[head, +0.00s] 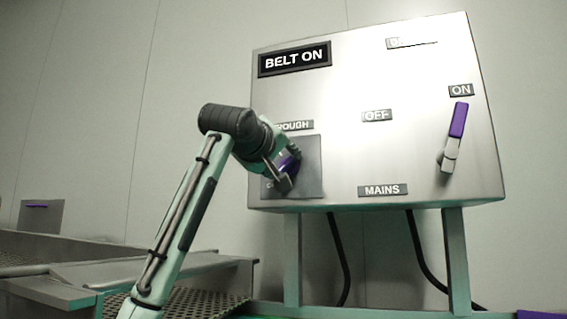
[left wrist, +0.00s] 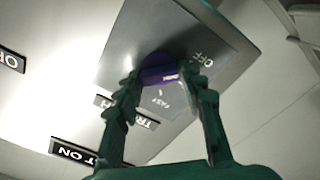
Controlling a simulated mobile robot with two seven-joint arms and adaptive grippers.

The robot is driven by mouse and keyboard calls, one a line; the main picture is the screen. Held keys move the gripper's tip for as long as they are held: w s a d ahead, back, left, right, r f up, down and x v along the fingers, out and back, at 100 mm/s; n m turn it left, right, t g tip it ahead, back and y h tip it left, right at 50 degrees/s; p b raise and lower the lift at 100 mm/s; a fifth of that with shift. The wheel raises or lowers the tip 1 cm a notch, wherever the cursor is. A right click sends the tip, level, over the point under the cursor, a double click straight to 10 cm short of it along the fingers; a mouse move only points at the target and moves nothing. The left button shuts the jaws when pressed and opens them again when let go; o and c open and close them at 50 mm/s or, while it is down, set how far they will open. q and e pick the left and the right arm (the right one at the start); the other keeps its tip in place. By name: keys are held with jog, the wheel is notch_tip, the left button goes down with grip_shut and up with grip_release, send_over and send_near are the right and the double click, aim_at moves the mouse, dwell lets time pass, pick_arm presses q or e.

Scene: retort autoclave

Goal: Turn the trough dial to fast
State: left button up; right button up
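The trough dial (left wrist: 158,68) is a purple knob on a grey plate (head: 308,160) at the lower left of the control box, below the partly covered TROUGH label (head: 295,126). In the left wrist view, OFF (left wrist: 213,60) and FAST (left wrist: 158,103) are printed around it. A white mark shows on the knob's edge, but I cannot tell its exact setting. My left gripper (left wrist: 160,72) has one finger on each side of the dial, both tips seemingly against it. In the head view, the gripper (head: 286,172) covers part of the dial. My right gripper is not in view.
The control box (head: 370,90) has a BELT ON sign (head: 294,59) and, at right, a purple-handled mains lever (head: 456,135) pointing up to ON. The box stands on legs with black cables below. A metal conveyor (head: 110,275) lies at lower left.

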pick_arm(q)
jog(key=c, duration=0.6)
jog(key=shift+m, duration=0.4)
jog(key=m, duration=0.3)
jog(key=shift+r+m, duration=0.15)
jog(key=shift+m, duration=0.25)
jog(key=m, duration=0.8)
jog(key=shift+s+d+r, duration=0.1)
jog(key=m, duration=0.4)
jog(key=shift+d+m, duration=0.1)
jog(key=shift+m, duration=1.5)
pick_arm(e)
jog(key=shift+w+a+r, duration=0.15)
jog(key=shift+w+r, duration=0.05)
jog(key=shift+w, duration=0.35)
